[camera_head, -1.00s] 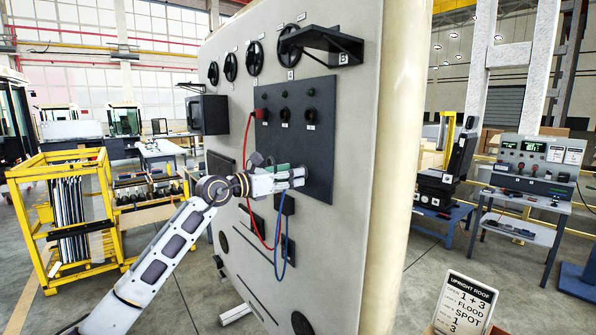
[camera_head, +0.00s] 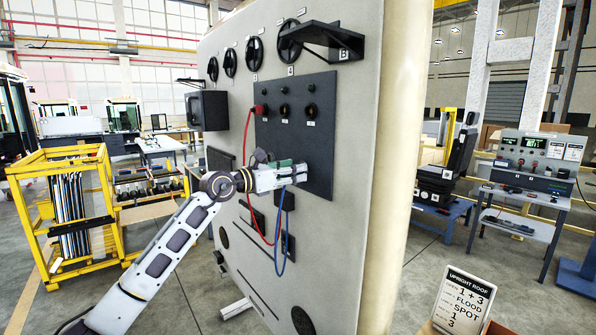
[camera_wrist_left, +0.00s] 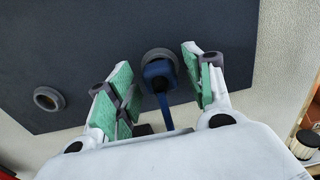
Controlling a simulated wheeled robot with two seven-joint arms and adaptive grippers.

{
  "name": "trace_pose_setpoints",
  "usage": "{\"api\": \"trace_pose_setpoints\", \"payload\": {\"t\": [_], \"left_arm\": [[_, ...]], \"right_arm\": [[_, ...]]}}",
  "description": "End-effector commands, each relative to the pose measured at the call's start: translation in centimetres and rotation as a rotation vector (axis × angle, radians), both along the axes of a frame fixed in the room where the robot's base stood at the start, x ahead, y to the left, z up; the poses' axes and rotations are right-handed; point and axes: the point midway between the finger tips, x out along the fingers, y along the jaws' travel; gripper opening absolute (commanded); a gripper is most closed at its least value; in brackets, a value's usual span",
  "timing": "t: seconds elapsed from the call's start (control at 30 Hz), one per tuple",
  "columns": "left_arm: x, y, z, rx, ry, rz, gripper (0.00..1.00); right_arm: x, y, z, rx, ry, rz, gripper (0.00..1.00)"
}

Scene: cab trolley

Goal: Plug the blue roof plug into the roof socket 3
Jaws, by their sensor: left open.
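The blue plug (camera_wrist_left: 158,72) sits at a grey ring socket (camera_wrist_left: 154,53) on the dark panel in the left wrist view; how deep it sits I cannot tell. Its blue cable (camera_head: 283,250) hangs down in the head view. My left gripper (camera_head: 297,174) is close to the dark panel (camera_head: 318,165). In the wrist view its green-padded fingers (camera_wrist_left: 157,64) are open, one on each side of the blue plug with gaps. A second ring socket (camera_wrist_left: 47,98) is empty on the left. Socket numbers are not legible. My right gripper is not in view.
A red plug (camera_head: 260,110) sits on the panel's upper left, its red cable (camera_head: 246,150) looping down. Knobs (camera_head: 311,110) are beside it. A black shelf (camera_head: 325,40) juts out above. A sign (camera_head: 463,302) reading "UPRIGHT ROOF" stands at the lower right.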

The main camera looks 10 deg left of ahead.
Motion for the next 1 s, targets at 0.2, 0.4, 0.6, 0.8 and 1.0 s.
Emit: {"api": "trace_pose_setpoints", "payload": {"t": [0.2, 0.4, 0.6, 0.8, 1.0], "left_arm": [[0.00, -0.02, -0.02, 0.000, 0.000, 0.000, 0.52], [-0.01, -0.02, -0.02, 0.000, 0.000, 0.000, 0.52], [-0.01, -0.03, -0.02, 0.000, 0.000, 0.000, 0.45], [-0.01, -0.03, -0.03, 0.001, 0.001, 0.000, 0.20], [0.00, -0.04, -0.03, 0.000, 0.001, 0.000, 0.00]], "right_arm": [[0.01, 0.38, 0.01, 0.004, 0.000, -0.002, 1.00], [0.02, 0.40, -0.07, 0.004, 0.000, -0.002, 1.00], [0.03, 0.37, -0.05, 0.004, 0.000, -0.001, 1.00], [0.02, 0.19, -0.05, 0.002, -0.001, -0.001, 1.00], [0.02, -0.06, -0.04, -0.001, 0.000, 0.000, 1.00]]}}
